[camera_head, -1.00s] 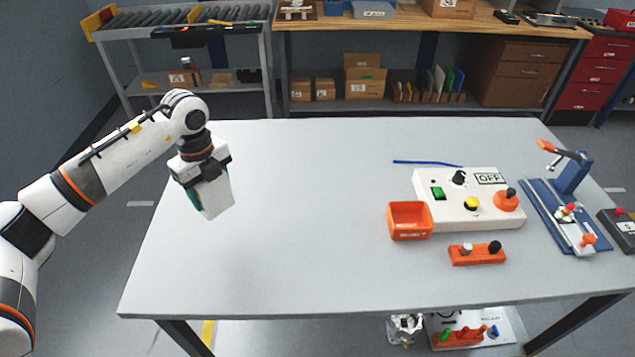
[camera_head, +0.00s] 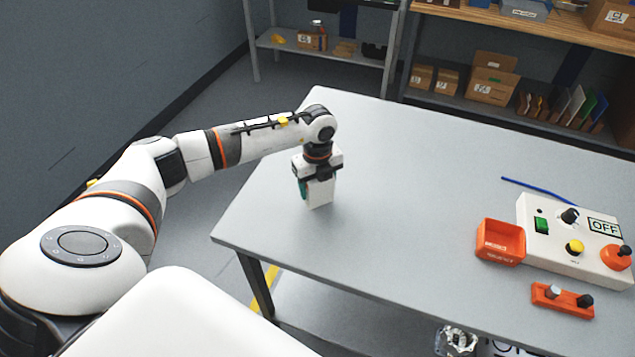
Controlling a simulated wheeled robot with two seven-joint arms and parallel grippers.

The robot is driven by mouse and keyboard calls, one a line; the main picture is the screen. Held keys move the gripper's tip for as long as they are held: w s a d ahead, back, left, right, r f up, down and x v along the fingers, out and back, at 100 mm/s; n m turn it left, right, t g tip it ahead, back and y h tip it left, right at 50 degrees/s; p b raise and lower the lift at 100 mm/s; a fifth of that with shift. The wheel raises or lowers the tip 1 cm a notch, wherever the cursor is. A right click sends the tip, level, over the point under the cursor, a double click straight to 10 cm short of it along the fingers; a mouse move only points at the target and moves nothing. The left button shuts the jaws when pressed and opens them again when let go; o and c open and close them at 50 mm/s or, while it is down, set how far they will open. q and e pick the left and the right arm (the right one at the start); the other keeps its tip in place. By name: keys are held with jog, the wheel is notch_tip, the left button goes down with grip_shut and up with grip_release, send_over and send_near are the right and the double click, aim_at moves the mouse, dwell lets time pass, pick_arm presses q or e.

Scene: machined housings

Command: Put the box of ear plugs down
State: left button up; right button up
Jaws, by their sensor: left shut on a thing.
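The box of ear plugs (camera_head: 321,192) is a white box with a green side, upright near the left edge of the grey table (camera_head: 400,210). My left gripper (camera_head: 318,176) comes down on it from above and is shut on its upper part. The box's base looks to be at or very near the tabletop; I cannot tell if it touches. The gripper hides the top of the box. My right gripper is not in view.
An orange open bin (camera_head: 500,242) stands right of the box, beside a white control panel (camera_head: 575,240) with buttons. An orange block with knobs (camera_head: 562,299) lies in front. A blue rod (camera_head: 538,190) lies behind. The table between is clear.

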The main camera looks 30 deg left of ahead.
pick_arm(q)
jog(key=o, duration=1)
jog(key=shift+f, duration=0.1)
jog(key=shift+r, duration=0.35)
notch_tip(320, 180, up, 10)
jog(key=b, duration=0.2)
jog(key=shift+r+b, duration=0.25)
jog(key=shift+b, duration=0.15)
jog(key=shift+r, duration=0.6)
